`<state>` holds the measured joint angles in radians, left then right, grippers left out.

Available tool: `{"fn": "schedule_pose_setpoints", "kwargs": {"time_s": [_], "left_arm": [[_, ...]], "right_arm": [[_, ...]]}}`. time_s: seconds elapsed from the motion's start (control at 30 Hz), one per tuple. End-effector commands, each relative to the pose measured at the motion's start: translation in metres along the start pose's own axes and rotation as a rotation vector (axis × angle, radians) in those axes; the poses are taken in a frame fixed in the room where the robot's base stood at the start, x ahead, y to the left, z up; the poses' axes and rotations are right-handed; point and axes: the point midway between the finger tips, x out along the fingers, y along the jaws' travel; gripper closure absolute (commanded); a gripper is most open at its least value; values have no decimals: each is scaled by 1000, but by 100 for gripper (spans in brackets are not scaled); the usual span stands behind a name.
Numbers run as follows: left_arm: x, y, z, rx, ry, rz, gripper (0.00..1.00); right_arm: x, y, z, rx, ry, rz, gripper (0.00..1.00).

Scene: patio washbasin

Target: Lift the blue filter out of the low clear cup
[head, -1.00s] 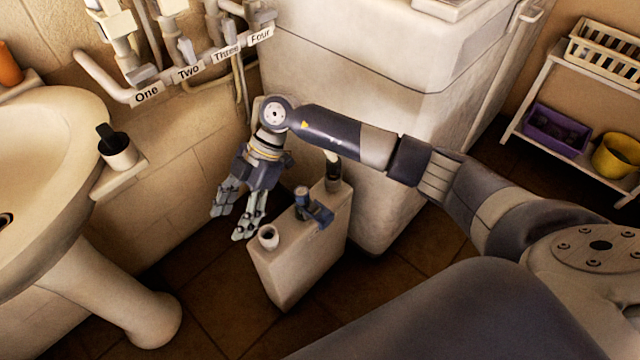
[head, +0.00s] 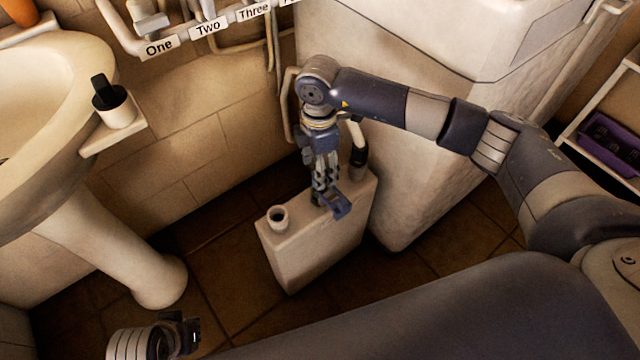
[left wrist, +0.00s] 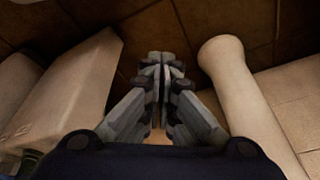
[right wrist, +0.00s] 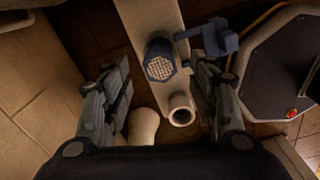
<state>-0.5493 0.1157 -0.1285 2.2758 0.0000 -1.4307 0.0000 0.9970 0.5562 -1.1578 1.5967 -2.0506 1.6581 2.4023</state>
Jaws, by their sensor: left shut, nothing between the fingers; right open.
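A blue filter with a pale mesh face (right wrist: 160,68) stands on top of a narrow white tank (head: 318,240). A blue bracket-like piece (right wrist: 215,38) is beside it. I cannot make out a clear cup under the filter. My right gripper (head: 325,187) points down over the tank at the filter. In the right wrist view its open fingers (right wrist: 163,85) appear on either side of the filter; I cannot tell whether they touch it. My left gripper (left wrist: 161,62) is shut and empty; it is at the lower left in the head view (head: 182,335).
An open white spout (head: 278,217) rises from the tank's near end, and a dark hose (head: 357,150) from its far end. The basin pedestal (head: 120,240) is left and a large white cabinet (head: 410,130) is behind right. A cup (head: 117,113) with a black item sits on a ledge.

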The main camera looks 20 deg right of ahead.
Motion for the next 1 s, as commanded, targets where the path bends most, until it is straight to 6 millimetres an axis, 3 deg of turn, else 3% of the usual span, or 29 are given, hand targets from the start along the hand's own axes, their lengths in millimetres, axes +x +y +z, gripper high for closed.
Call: {"fn": "schedule_pose_setpoints", "kwargs": {"time_s": [0.03, 0.2, 0.47, 0.67, 1.0], "left_arm": [[-5, 0, -1, 0, 6, -1, 100], [-20, -1, -2, -1, 12, -2, 100], [-22, -1, -1, -1, 11, -2, 100], [-22, -1, -2, -2, 11, -2, 100], [-23, -1, -2, -2, 12, -2, 100]], "right_arm": [[11, -1, -3, -1, 1, -3, 46], [28, -1, -2, 1, 0, -1, 46], [30, -1, -2, 0, 1, 0, 46], [29, 0, -2, 0, 1, 0, 91], [27, 0, -2, 0, 1, 0, 94]]}}
